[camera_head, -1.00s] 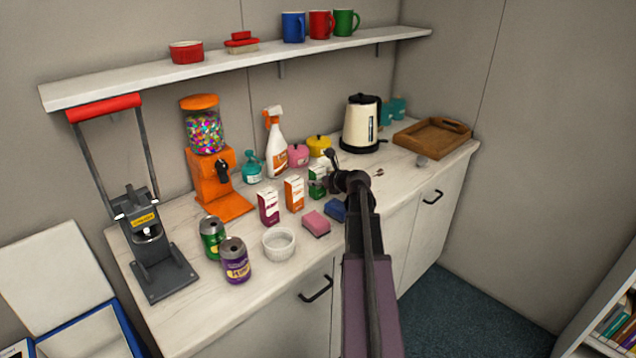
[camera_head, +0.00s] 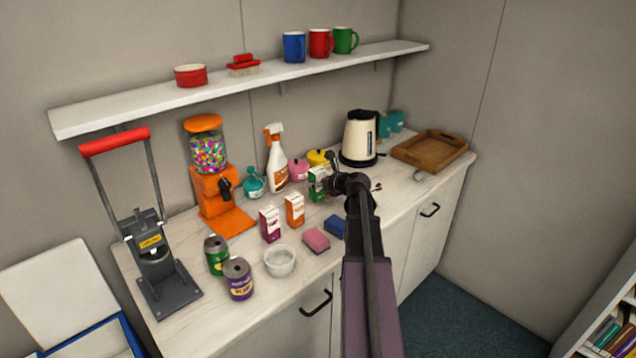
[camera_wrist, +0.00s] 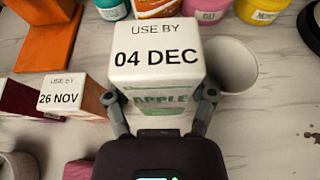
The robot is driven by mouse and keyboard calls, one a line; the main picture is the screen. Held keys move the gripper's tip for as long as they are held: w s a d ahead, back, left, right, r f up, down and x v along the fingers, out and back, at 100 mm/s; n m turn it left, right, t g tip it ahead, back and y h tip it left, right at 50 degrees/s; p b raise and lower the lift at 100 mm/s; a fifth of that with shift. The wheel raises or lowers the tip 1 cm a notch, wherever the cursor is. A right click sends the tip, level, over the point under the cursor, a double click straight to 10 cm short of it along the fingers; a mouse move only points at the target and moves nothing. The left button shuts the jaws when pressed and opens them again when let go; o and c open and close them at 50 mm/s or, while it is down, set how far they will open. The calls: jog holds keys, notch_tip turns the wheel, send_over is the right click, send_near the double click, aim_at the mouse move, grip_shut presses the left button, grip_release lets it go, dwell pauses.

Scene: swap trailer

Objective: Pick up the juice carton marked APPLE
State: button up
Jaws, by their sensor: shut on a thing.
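The juice carton marked APPLE (camera_wrist: 158,75) is white and green, with "USE BY 04 DEC" on its top. My gripper (camera_wrist: 163,108) has one finger on each side of it and is shut on it in the wrist view. In the head view the carton (camera_head: 316,184) is partly hidden behind my gripper (camera_head: 333,182). Whether its base touches the counter is hard to tell. An orange-and-white carton (camera_head: 294,210) and a magenta-and-white carton (camera_head: 270,224) stand to its left. One of these reads "26 NOV" on top in the wrist view (camera_wrist: 60,98).
A white cup (camera_wrist: 235,67) stands close right of the carton. A pink sponge (camera_head: 316,240), a blue sponge (camera_head: 336,227), a white bowl (camera_head: 280,262) and two cans (camera_head: 238,280) lie nearer the front. A spray bottle (camera_head: 276,160) and kettle (camera_head: 359,138) stand behind. A shelf (camera_head: 250,82) runs above.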

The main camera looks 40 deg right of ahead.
aim_at(319, 171)
jog(key=shift+r+p, duration=1.65)
jog(key=shift+r, duration=0.45)
